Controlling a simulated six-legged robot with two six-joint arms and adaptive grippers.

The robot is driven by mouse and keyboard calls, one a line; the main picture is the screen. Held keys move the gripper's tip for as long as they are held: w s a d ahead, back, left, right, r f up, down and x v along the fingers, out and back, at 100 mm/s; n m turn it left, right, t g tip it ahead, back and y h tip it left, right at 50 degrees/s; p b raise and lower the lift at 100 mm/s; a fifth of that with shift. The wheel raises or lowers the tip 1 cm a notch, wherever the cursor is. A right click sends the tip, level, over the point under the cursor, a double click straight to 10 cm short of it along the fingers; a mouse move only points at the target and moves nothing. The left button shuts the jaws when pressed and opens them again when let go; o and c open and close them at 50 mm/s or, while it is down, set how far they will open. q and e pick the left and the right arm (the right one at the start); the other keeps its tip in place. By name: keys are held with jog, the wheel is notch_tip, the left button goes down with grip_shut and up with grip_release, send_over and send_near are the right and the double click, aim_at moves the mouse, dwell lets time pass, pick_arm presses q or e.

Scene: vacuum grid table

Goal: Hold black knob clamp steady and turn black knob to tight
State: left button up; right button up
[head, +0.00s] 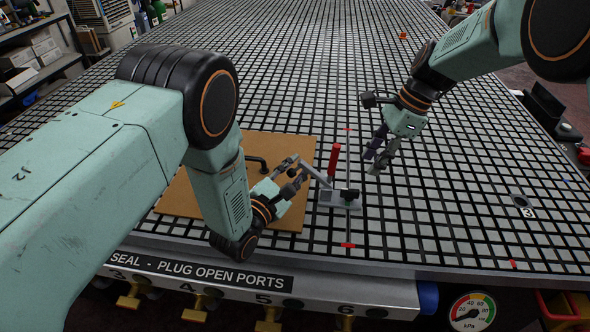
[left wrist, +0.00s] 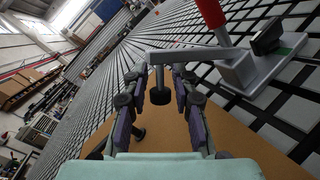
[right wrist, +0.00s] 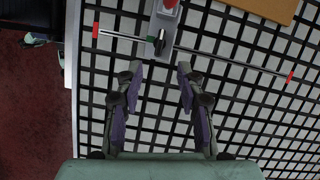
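The clamp has a grey base (head: 335,199), a red upright handle (head: 334,160) and a grey arm (head: 313,172) reaching left over a brown board (head: 190,195). The black knob (head: 350,194) sits on the right of the base; it also shows in the right wrist view (right wrist: 160,42). My left gripper (head: 291,171) is open around the clamp arm's end. In the left wrist view the black-tipped spindle (left wrist: 160,92) hangs between its fingers, with gaps at both sides. My right gripper (head: 374,162) is open and empty, above and right of the knob, apart from it.
Red marks (head: 348,245) lie on the grid table near the clamp. The table's front edge carries brass valves (head: 197,307) and a pressure gauge (head: 472,312).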

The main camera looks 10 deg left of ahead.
pick_arm(q)
grip_shut()
